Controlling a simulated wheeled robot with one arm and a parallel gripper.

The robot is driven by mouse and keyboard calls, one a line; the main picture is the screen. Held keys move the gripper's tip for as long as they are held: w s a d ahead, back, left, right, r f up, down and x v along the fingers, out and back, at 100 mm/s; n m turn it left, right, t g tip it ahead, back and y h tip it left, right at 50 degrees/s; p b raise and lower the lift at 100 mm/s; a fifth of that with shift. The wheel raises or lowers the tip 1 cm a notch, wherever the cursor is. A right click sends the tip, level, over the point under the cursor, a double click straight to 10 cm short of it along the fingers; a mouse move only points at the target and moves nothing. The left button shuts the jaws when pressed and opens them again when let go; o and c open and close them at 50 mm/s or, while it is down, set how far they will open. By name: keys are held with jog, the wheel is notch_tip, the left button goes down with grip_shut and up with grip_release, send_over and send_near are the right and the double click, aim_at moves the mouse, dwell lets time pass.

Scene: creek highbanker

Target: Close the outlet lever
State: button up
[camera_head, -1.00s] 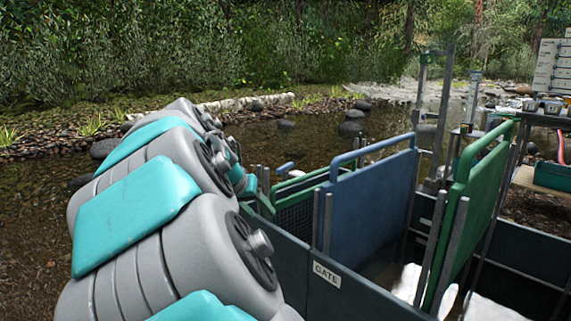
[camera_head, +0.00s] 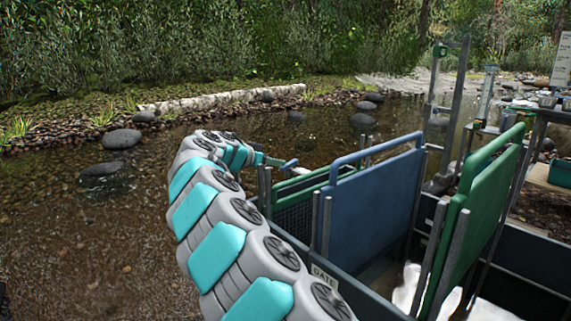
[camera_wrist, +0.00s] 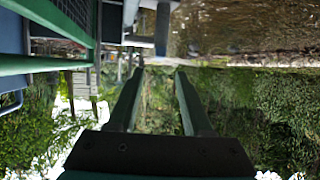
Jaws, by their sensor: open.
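A small blue handle (camera_head: 290,164), which looks like the outlet lever, stands out past the far end of the trough beside the green-framed mesh screen. In the wrist view, whose picture is upside down, a blue-grey upright bar (camera_wrist: 162,30) that seems to be this handle shows ahead of the fingertips. My gripper (camera_wrist: 160,72) is open, with nothing between its two dark green fingers. In the head view my arm reaches along the left side of the trough, and its end is close to the handle. I cannot tell whether they touch. The lever's pivot is hidden.
The trough holds a blue gate panel (camera_head: 372,195) and a green gate panel (camera_head: 485,205). A green-framed mesh screen (camera_head: 292,215) stands behind the blue one. Metal posts (camera_head: 455,100) rise at the right. Open creek water (camera_head: 90,240) lies to the left.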

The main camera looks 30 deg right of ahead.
aim_at(289, 165)
jog(key=shift+x, duration=3.5)
jog(key=shift+c, duration=0.3)
grip_shut()
